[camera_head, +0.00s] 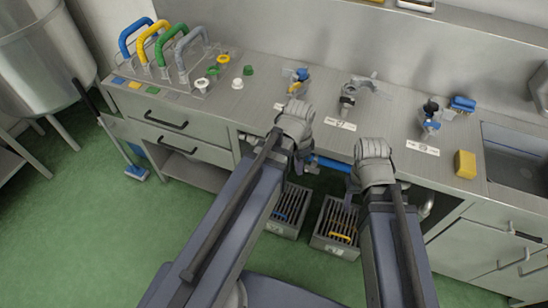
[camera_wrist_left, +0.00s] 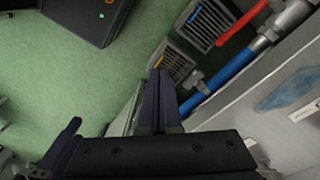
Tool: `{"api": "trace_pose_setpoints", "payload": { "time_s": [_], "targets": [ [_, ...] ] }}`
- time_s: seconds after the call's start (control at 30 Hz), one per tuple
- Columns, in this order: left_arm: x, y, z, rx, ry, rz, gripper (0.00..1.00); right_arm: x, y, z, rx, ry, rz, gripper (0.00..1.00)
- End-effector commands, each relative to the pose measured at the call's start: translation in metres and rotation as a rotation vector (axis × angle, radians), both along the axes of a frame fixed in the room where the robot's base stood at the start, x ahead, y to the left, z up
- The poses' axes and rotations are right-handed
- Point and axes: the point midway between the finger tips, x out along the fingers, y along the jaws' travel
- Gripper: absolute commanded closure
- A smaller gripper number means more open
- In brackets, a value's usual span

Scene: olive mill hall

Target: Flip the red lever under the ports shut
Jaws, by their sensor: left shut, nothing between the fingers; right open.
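The red lever (camera_wrist_left: 243,23) shows in the left wrist view as a straight bar beside a grey pipe fitting (camera_wrist_left: 264,38), roughly in line with the blue pipe (camera_wrist_left: 222,75). In the head view I cannot make out the lever; the blue pipe (camera_head: 333,163) shows under the counter between my arms. My left gripper (camera_wrist_left: 160,76) is shut and empty, apart from the lever, at the lower left of it. In the head view its wrist (camera_head: 296,120) is at the counter's front edge. My right gripper (camera_head: 352,186) is open, in front of the counter; its fingers are mostly hidden.
Two grey slotted bins (camera_head: 287,212) (camera_head: 335,228) stand on the green floor below the pipe. The counter (camera_head: 250,105) above carries small fittings with labels, coloured hoops and a yellow sponge (camera_head: 465,164). A drawer unit (camera_head: 178,130) is at left, a sink (camera_head: 515,160) at right.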

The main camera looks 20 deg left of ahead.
Motion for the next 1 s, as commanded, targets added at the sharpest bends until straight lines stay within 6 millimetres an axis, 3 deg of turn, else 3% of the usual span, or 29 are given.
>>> {"api": "trace_pose_setpoints", "payload": {
  "time_s": [0.2, 0.5, 0.7, 1.0],
  "targets": [
    [0.029, 0.052, 0.002, -0.070, -0.083, -0.266, 1.00, 0.000, 0.000, 0.000, 0.000, 0.000, 0.000, 0.50],
    [0.050, 0.111, 0.006, -0.100, -0.212, -0.564, 1.00, 0.000, 0.000, -0.001, 0.000, 0.000, 0.000, 0.50],
    [0.054, 0.130, 0.007, -0.098, -0.257, -0.657, 1.00, 0.000, 0.000, -0.001, 0.000, 0.000, 0.000, 0.50],
    [0.055, 0.133, 0.008, -0.095, -0.265, -0.678, 1.00, 0.000, 0.000, -0.001, 0.000, 0.000, 0.000, 0.50]
  ]
}}
